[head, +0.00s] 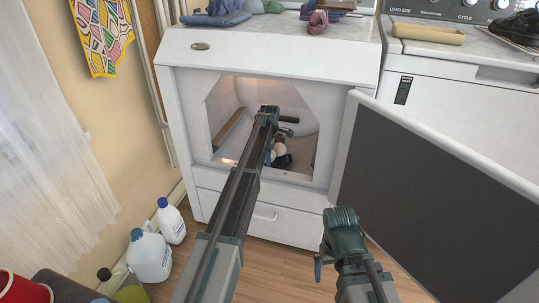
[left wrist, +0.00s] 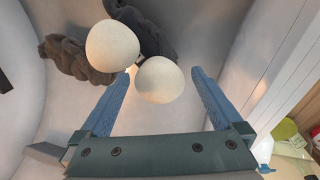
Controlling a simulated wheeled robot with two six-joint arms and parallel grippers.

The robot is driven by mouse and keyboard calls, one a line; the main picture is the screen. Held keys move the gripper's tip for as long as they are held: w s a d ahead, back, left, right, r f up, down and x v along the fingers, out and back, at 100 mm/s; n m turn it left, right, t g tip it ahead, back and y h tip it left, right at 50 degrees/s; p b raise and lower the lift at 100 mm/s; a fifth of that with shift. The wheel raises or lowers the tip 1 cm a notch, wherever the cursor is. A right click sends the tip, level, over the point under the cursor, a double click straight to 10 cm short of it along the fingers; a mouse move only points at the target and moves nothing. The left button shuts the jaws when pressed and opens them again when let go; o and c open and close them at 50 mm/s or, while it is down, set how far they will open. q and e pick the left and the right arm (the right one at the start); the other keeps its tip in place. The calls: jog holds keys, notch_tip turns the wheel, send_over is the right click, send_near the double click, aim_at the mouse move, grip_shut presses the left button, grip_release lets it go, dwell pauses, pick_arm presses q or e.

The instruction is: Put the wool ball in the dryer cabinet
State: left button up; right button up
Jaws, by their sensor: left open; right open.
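Two cream wool balls show in the left wrist view. One ball (left wrist: 112,46) is at upper left, and the other ball (left wrist: 160,86) appears between the fingertips; contact is not clear. Dark grey knitted pieces (left wrist: 78,62) lie around them. In the head view, a pale ball (head: 279,148) shows inside the dryer cabinet (head: 190,115), partly hidden by my left arm. The cabinet's door (head: 350,125) stands open to the right. My left gripper (left wrist: 162,74) is inside the drum, open and empty. My right gripper (head: 333,246) is open and empty, outside in front of the cabinet.
White jugs (head: 150,258) stand on the floor at left. Folded cloths (head: 215,18) and other items lie on the cabinet's top. A second white machine (head: 455,90) is at right, behind the open door. Some bare floor (head: 265,265) shows between my arms.

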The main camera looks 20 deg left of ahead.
pick_arm(q)
jog(key=shift+r, duration=0.15)
jog(key=shift+r+p, duration=0.6)
jog(key=shift+p, duration=0.15)
jog(key=r+p, duration=0.3)
jog(key=s+r+p, duration=0.1)
jog(key=r+p, duration=0.3)
jog(key=shift+s+d, duration=0.2)
jog(key=shift+f, duration=0.1)
jog(key=f+b, duration=0.3)
jog(key=w+f+b, duration=0.1)
jog(key=f+b, duration=0.1)
jog(key=b, duration=0.1)
jog(key=f+b, duration=0.2)
jog(key=f, duration=0.1)
jog(key=shift+w+a+f+b, duration=0.2)
jog(key=shift+f+b, duration=0.1)
jog(key=shift+b, duration=0.1)
jog(key=shift+r, duration=0.25)
